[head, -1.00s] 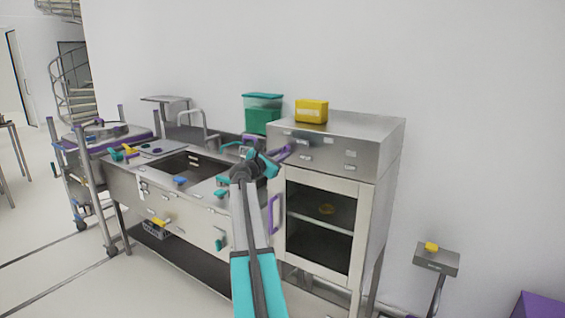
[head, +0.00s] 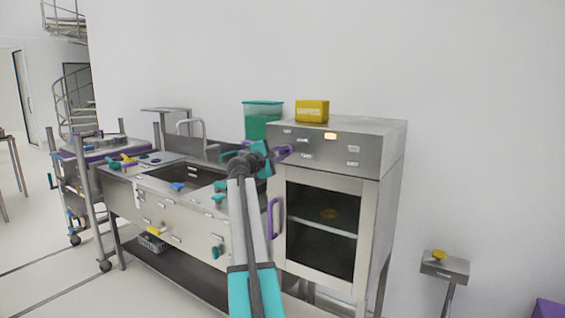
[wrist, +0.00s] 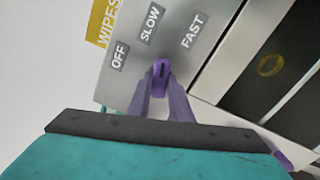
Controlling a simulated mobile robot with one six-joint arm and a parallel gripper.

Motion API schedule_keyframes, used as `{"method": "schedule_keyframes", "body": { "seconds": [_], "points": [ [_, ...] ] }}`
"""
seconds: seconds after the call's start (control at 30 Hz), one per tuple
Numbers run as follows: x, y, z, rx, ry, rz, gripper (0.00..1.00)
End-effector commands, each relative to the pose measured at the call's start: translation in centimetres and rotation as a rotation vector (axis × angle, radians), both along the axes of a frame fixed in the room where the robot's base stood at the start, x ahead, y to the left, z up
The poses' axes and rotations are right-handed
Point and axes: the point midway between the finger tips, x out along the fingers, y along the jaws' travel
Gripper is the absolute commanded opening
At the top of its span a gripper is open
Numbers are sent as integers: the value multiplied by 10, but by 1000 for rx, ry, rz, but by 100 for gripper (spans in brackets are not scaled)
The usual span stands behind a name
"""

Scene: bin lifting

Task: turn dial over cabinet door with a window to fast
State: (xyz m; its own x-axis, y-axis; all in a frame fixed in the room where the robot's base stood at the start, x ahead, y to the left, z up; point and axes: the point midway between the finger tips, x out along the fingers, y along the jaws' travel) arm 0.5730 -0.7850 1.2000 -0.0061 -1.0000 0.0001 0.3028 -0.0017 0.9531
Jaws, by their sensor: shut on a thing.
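The steel cabinet (head: 375,215) has a door with a dark window (head: 318,225) and a purple handle (head: 272,220). The front panel above the door has several labels and a lit amber light (head: 330,136). In the wrist view, the labels OFF (wrist: 119,57), SLOW (wrist: 150,24) and FAST (wrist: 193,30) fan around a small purple dial (wrist: 160,68). My gripper (head: 288,151) reaches the left part of this panel. Its purple fingers (wrist: 160,88) are shut on the dial and hide part of it. The dial's upper end points up between SLOW and FAST; its exact setting is unclear.
A yellow WIPES box (head: 312,111) stands on the cabinet and a green container (head: 262,122) behind its left side. A sink counter (head: 165,205) adjoins at left. A small pedestal (head: 446,266) with a yellow knob stands at right. The wall above is bare.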

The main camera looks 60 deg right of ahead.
Motion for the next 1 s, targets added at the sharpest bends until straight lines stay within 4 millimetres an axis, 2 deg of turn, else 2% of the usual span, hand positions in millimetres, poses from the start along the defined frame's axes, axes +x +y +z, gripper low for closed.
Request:
{"method": "schedule_keyframes", "body": {
  "seconds": [0.03, 0.5, 1.0],
  "points": [
    [0, 1, -10, 7, -41, -4, 0],
    [-1, 1, -9, 4, -394, -5, 0],
    [-1, 1, -6, 5, -502, -7, 0]
  ]
}}
